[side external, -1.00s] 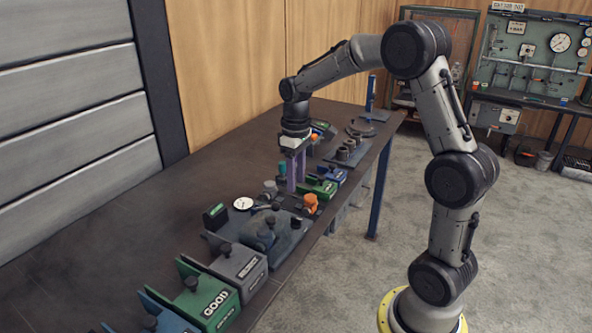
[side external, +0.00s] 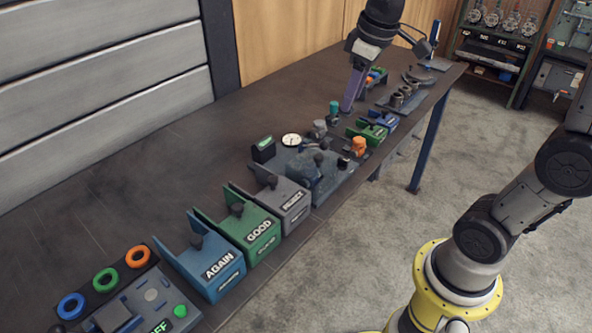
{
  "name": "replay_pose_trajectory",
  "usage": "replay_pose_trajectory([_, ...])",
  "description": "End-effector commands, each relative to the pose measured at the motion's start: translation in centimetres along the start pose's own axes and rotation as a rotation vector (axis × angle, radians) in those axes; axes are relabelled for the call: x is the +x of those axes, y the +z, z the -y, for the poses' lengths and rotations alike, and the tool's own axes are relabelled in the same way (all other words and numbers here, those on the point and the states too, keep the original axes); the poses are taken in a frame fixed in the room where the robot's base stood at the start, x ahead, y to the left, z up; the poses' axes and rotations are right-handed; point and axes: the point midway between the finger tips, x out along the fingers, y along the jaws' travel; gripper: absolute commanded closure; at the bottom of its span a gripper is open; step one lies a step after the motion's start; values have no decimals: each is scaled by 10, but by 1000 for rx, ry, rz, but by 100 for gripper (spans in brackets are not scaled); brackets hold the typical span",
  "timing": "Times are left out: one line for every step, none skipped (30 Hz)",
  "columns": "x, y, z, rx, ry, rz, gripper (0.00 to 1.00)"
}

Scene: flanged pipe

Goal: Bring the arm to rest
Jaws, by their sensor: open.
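My gripper (side external: 353,92) is near the far part of the dark workbench (side external: 130,175), pointing down with purple fingers. The fingers overlap from this angle, and no object shows between them. It stands behind a teal-topped part (side external: 334,109) and a grey fitting (side external: 319,129). I cannot tell how high the fingertips are above the bench. The upper part of my arm is cut off by the top and right picture edges.
Along the bench's front stand bins marked AGAIN (side external: 215,268), GOOD (side external: 258,235) and REJECT (side external: 292,205). Beside them are a grey fixture (side external: 318,180), a dial gauge (side external: 291,140) and an orange part (side external: 359,146). The bench's left rear is clear.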

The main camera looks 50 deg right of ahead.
Motion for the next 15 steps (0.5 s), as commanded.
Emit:
replay_pose_trajectory([-14,14,16,-14,6,-43,55])
replay_pose_trajectory([-20,22,24,-16,9,-66,55])
replay_pose_trajectory([-27,34,34,-19,11,-96,55])
replay_pose_trajectory([-31,44,41,-18,11,-117,55])
replay_pose_trajectory([-34,54,48,-17,12,-140,55])
replay_pose_trajectory([-36,67,57,-13,10,-168,55])
replay_pose_trajectory([-37,77,62,-6,8,-187,55])
replay_pose_trajectory([-36,87,68,0,5,-205,55])
replay_pose_trajectory([-35,100,74,12,1,-227,55])
replay_pose_trajectory([-32,109,78,23,-2,-240,55])
replay_pose_trajectory([-29,117,81,35,-6,-252,55])
replay_pose_trajectory([-24,126,84,52,-10,-259,55])
replay_pose_trajectory([-20,132,86,68,-13,-261,55])
replay_pose_trajectory([-17,136,87,83,-15,-263,55])
replay_pose_trajectory([-11,141,88,104,-19,-257,55])
